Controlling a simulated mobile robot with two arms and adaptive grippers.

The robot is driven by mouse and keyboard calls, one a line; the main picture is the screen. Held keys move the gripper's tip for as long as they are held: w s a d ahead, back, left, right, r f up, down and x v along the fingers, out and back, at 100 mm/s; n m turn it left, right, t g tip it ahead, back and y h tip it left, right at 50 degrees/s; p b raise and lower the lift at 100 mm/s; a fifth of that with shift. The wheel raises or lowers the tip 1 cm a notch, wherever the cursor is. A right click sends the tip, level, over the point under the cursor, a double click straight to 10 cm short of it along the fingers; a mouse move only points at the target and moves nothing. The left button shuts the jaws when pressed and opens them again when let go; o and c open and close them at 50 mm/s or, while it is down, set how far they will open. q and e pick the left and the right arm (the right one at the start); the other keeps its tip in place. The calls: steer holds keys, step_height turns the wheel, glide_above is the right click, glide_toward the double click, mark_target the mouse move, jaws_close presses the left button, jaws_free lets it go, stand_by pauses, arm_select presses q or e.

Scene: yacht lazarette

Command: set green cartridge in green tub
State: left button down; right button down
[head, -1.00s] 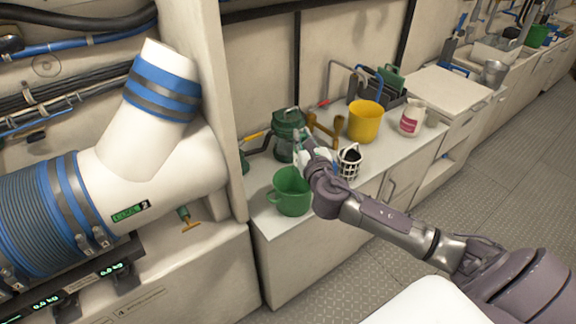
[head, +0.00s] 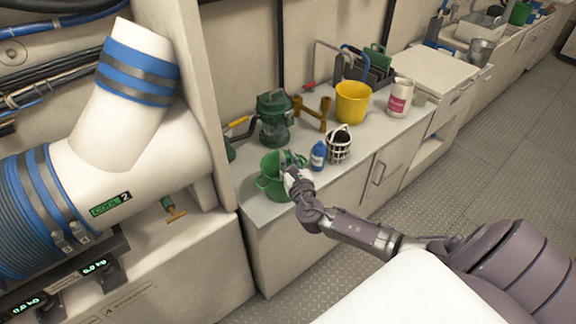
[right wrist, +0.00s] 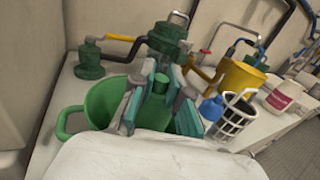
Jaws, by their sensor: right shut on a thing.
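The green tub (head: 268,187), with side handles, stands near the front left of the white counter; it also shows in the right wrist view (right wrist: 97,103). My right gripper (head: 287,162) is over the tub's right side, coming in from the right. In the right wrist view its fingers (right wrist: 156,103) are shut on the green cartridge (right wrist: 153,112), a green cylinder. The cartridge is in front of the tub's opening in that view. Its lower end is hidden, so I cannot tell how far inside the rim it reaches. My left gripper is not in view.
A blue bottle (head: 318,157) and a white basket (head: 339,148) stand just right of the gripper. A dark green housing (head: 274,117) stands behind the tub. A yellow bucket (head: 352,103) and a white container (head: 399,97) are farther right. A wall panel borders the counter's left.

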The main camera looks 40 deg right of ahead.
step_height(320, 180, down, 2)
steer(key=shift+w+f, duration=0.1)
steer(key=shift+f, duration=0.15)
steer(key=shift+f+b, duration=0.65)
steer(key=shift+b, duration=0.15)
steer(key=c, duration=1.2)
jaws_free()
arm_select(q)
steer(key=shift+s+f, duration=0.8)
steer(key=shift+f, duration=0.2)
arm_select(e)
steer(key=shift+o, duration=0.2)
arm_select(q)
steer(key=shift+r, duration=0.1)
arm_select(e)
steer(key=shift+r, duration=0.15)
steer(key=shift+r+p, duration=0.3)
steer(key=shift+p, duration=0.15)
steer(key=shift+r+p, duration=0.5)
steer(key=shift+r, duration=0.05)
arm_select(q)
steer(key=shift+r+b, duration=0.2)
steer(key=shift+b, duration=0.45)
arm_select(e)
steer(key=v, duration=1.2)
steer(key=shift+f, duration=0.25)
